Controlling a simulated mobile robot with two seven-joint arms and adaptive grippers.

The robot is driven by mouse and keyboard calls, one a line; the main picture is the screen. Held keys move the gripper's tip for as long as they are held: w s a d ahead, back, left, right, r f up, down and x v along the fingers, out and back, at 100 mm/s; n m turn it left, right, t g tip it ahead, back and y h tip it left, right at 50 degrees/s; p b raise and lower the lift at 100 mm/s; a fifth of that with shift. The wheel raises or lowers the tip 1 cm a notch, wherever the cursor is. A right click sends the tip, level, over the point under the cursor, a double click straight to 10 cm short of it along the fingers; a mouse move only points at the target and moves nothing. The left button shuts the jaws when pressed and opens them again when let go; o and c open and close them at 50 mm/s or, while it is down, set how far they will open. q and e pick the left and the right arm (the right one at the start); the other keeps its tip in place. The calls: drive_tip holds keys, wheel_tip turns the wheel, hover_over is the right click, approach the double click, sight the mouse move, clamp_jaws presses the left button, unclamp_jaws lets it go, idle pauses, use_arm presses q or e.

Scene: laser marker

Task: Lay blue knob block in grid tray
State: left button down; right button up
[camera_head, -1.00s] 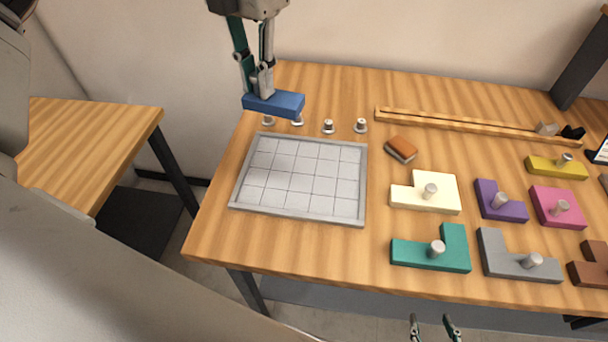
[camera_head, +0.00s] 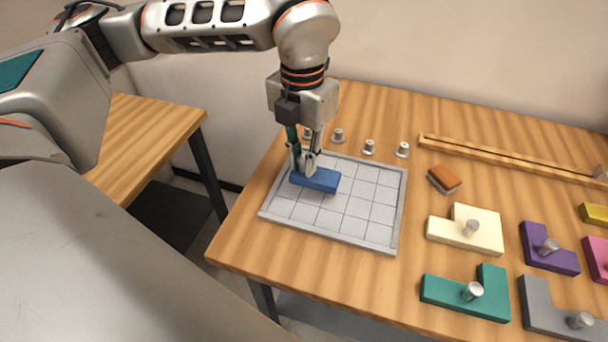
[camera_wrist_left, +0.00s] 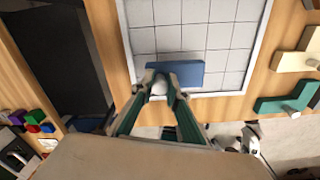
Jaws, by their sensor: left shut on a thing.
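The blue knob block (camera_head: 320,181) is a long bar held level over the upper left part of the grid tray. My left gripper (camera_head: 303,168) is shut on its knob, near the block's left end. In the left wrist view the block (camera_wrist_left: 190,73) lies across the tray's grid, with the fingers (camera_wrist_left: 163,86) around the knob. The knob is mostly hidden. The grey grid tray (camera_head: 330,238) has a raised rim and no other block in it. I cannot tell whether the block touches the tray floor. My right gripper is not in view.
Several metal knobs (camera_head: 369,147) stand behind the tray. An eraser-like block (camera_head: 444,179) lies to its right. Cream (camera_head: 480,232), teal (camera_head: 470,295), purple (camera_head: 549,252) and grey (camera_head: 545,310) knob blocks fill the right side. A wooden rail (camera_head: 510,157) runs along the back.

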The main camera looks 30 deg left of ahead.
sight(303, 170)
use_arm(q)
drive_tip(key=shift+f, duration=2.25)
drive_tip(key=shift+f, duration=0.1)
drive_tip(key=c, duration=2)
unclamp_jaws()
wheel_tip(303, 170, up, 12)
drive_tip(key=shift+r+p, duration=0.15)
drive_tip(key=shift+p, duration=0.15)
